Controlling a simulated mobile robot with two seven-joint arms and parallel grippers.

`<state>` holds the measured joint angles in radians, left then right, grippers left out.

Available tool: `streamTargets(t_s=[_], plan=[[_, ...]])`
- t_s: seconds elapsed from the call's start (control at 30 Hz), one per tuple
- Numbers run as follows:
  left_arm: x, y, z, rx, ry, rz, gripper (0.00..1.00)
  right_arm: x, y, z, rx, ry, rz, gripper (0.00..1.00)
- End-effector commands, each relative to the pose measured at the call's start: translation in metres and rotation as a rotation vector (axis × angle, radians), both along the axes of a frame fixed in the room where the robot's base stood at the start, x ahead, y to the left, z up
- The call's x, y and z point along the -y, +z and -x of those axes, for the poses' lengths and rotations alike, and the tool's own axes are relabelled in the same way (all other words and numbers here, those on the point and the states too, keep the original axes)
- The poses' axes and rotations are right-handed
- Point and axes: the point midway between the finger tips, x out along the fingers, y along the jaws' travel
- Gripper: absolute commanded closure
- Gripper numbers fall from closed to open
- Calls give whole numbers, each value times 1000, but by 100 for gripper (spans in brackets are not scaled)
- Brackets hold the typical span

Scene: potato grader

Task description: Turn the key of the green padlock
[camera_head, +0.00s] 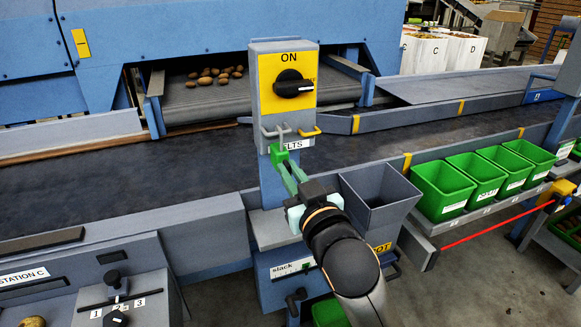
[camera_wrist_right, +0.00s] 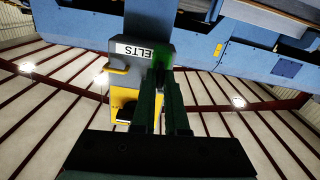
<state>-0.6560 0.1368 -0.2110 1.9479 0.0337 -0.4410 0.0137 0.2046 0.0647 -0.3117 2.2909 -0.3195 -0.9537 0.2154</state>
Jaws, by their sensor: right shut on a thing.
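The green padlock (camera_head: 279,153) hangs from the hasp below the yellow ON plate of the control post. Its body shows just above my right gripper's fingertips. My right gripper (camera_head: 286,167) reaches up to the padlock's lower side from the front, its long fingers shut on what appears to be the key. The key itself is hidden between the fingers. My left gripper is not in view.
A grey bin (camera_head: 381,195) stands close right of my gripper. Green crates (camera_head: 441,188) line the right; the dark belt (camera_head: 90,185) runs behind.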

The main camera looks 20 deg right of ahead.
Motion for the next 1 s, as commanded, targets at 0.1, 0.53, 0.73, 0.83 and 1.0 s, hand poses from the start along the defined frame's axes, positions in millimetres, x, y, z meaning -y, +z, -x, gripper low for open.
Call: streamTargets(t_s=[0.1, 0.53, 0.73, 0.83, 1.0], plan=[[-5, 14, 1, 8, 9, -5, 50, 0, 5, 0, 1, 0, 87, 100], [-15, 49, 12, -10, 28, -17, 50, -2, 5, 0, 14, 2, 487, 100], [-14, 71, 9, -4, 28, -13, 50, -2, 4, 0, 21, 2, 677, 100], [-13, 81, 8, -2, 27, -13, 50, -2, 4, 0, 25, 3, 773, 100], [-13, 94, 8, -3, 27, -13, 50, -3, 3, 0, 32, 2, 933, 100]])
